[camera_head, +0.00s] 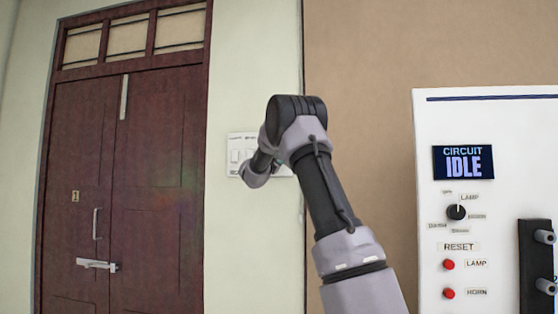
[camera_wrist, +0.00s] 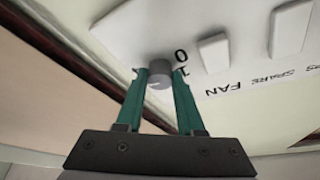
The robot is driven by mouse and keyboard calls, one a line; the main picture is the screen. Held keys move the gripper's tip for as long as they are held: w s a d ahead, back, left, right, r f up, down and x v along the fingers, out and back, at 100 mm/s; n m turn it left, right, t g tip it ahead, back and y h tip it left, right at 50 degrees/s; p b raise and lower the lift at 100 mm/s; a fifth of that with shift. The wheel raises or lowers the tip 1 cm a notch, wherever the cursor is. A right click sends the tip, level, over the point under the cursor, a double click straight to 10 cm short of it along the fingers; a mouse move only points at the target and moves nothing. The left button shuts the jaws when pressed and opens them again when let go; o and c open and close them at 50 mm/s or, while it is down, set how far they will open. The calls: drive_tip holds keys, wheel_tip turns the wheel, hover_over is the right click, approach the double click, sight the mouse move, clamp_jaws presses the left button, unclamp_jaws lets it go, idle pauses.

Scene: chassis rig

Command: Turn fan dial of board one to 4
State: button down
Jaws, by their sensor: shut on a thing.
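The white switch board (camera_head: 234,150) is on the pale wall right of the door in the head view, mostly hidden by my arm. In the wrist view the board (camera_wrist: 120,38) shows close up and tilted, with a grey round fan dial (camera_wrist: 158,76). The numerals 0 and 1 show beside the dial; a 4 is not visible. The word FAN is printed nearby. My gripper (camera_wrist: 162,78) has teal fingers on either side of the dial and is shut on it. In the head view the gripper is hidden behind my arm.
Rocker switches (camera_wrist: 213,52) sit beside the dial on the board. A brown double door (camera_head: 120,180) is at the left. A white panel (camera_head: 480,120) with a CIRCUIT IDLE display (camera_head: 463,162), a black knob (camera_head: 456,212) and red buttons stands at the right.

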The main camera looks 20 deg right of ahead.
drive_tip(key=c, duration=0.5)
unclamp_jaws()
drive_tip(key=v, duration=1)
drive_tip(key=shift+s+a+f, duration=0.1)
drive_tip(key=shift+s+a, duration=0.15)
drive_tip(key=shift+s, duration=0.05)
